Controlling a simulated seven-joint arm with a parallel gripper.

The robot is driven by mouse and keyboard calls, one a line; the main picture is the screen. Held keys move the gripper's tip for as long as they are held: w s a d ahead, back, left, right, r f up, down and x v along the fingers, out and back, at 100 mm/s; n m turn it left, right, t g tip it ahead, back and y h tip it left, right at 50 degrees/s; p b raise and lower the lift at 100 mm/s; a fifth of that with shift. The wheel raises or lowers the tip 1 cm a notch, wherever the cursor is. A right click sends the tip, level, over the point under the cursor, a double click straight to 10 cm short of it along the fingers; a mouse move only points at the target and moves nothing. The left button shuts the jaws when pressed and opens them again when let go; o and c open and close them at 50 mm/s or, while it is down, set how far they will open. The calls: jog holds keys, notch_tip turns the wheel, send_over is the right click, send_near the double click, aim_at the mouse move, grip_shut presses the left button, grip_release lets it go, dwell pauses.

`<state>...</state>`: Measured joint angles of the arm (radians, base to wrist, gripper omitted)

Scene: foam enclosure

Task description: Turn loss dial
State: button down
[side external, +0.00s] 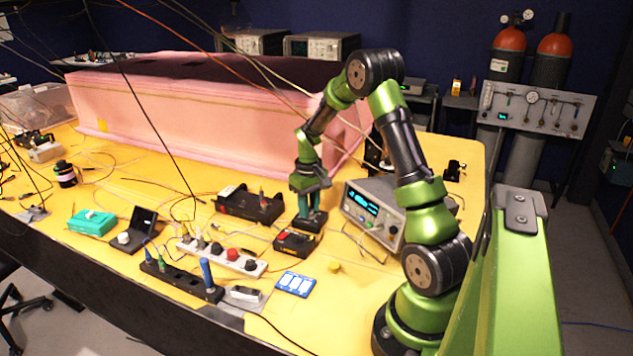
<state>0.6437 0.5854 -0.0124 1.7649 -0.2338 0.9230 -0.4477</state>
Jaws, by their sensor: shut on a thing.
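My gripper (309,206) points straight down over a small dark box (311,225) on the yellow table. Its fingers are shut on the loss dial on top of this box. The dial itself is hidden between the fingers, and its marks and angle cannot be read from here.
A bench instrument with a lit blue display (373,210) stands just right of my gripper. A black-and-red box (249,203) and another (296,242) sit close on the left and in front. The pink foam enclosure (200,110) stands behind. A power strip (222,256) and cables lie front left.

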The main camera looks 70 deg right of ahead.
jog(key=m, duration=0.4)
jog(key=c, duration=0.9)
grip_release()
jog(key=shift+o, duration=0.2)
notch_tip(320, 180, up, 17)
